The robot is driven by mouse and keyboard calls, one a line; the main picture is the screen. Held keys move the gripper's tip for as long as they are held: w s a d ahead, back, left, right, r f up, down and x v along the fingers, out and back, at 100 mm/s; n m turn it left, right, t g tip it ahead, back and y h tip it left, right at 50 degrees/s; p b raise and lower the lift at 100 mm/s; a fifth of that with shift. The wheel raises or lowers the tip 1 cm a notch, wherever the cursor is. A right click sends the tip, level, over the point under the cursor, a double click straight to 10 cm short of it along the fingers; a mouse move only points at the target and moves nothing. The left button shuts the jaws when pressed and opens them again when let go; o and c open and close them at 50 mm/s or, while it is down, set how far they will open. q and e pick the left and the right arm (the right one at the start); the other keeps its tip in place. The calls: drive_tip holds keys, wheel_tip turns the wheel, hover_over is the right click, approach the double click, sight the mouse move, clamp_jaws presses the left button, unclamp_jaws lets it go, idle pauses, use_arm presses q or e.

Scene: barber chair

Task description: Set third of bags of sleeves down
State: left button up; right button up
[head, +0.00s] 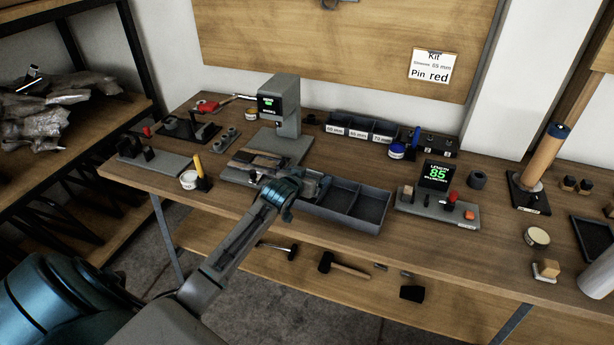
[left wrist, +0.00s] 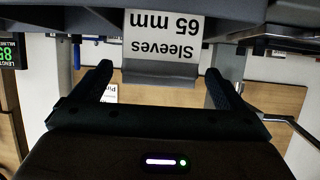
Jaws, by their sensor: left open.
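My left gripper (head: 300,188) is over the left end of a dark divided tray (head: 360,232) at the bench's front edge. In the left wrist view, which is upside down, the left gripper (left wrist: 160,85) has its fingers apart. A white label reading "Sleeves 65 mm" (left wrist: 163,33), with a grey strip along its edge, stands between and beyond the fingers with gaps at both sides. The tray's middle and right compartments look empty. My right gripper is not in view.
A press (head: 283,105) stands behind the tray. Labelled bins (head: 352,131) are at the back. A length gauge (head: 438,205) sits right of the tray. Crumpled plastic bags (head: 40,125) lie on the left shelf.

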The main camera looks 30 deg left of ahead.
use_arm(q)
drive_tip(key=shift+r, duration=0.1)
drive_tip(key=b+v, duration=0.1)
drive_tip(key=v, duration=1.1)
drive_tip(key=shift+b, duration=0.3)
